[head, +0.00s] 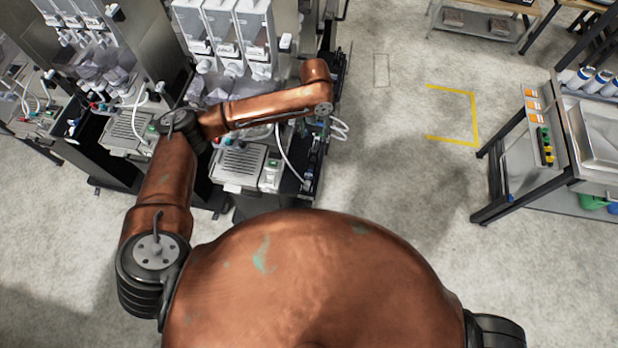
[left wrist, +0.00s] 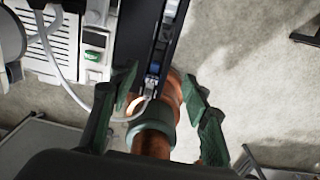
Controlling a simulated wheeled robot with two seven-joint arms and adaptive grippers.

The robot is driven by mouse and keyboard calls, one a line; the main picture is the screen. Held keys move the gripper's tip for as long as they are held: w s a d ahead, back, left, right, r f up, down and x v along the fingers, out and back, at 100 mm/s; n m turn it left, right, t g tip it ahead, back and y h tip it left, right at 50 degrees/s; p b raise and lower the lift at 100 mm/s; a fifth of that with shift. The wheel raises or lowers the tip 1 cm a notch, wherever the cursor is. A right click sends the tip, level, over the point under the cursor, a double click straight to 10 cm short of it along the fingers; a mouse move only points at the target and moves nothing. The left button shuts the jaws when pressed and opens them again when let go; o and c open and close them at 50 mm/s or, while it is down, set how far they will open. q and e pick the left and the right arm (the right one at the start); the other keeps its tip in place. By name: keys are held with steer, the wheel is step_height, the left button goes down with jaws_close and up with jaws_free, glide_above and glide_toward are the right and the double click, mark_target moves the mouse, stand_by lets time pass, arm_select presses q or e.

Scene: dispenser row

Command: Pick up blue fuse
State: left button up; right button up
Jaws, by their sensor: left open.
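In the left wrist view, a small blue piece (left wrist: 152,80), which looks like the blue fuse, sits in a narrow dark rail (left wrist: 152,30) at the end of a dispenser station. It shows between the two dark green fingers of my left gripper (left wrist: 160,75). The fingers are spread and nothing is held. I cannot tell how far below them the piece lies. In the head view my left gripper (head: 313,128) points down over the right end of the dispenser row, mostly hidden by my arm. My right gripper is not in view.
Stations with clear bins (head: 222,28) stand along the row at the left. A white cable (left wrist: 45,40) loops close to the left finger. A workbench (head: 580,150) with orange and green parts stands at the right. The floor between is open, with a yellow marking (head: 474,118).

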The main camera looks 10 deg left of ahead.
arm_select(q)
steer(key=b, duration=0.4)
glide_above(309, 174)
steer(key=f, duration=0.9)
steer(key=shift+s, duration=0.35)
step_height(309, 174, down, 2)
steer(key=shift+f, duration=0.1)
steer(key=f, duration=0.1)
steer(key=f+p, duration=0.1)
steer(key=f, duration=0.3)
steer(key=shift+w+f, duration=0.15)
steer(key=shift+w, duration=0.1)
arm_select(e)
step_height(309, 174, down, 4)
arm_select(q)
steer(key=shift+c, duration=0.5)
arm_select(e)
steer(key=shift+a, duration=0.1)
arm_select(q)
steer(key=c, duration=0.7)
steer(key=shift+c, duration=0.2)
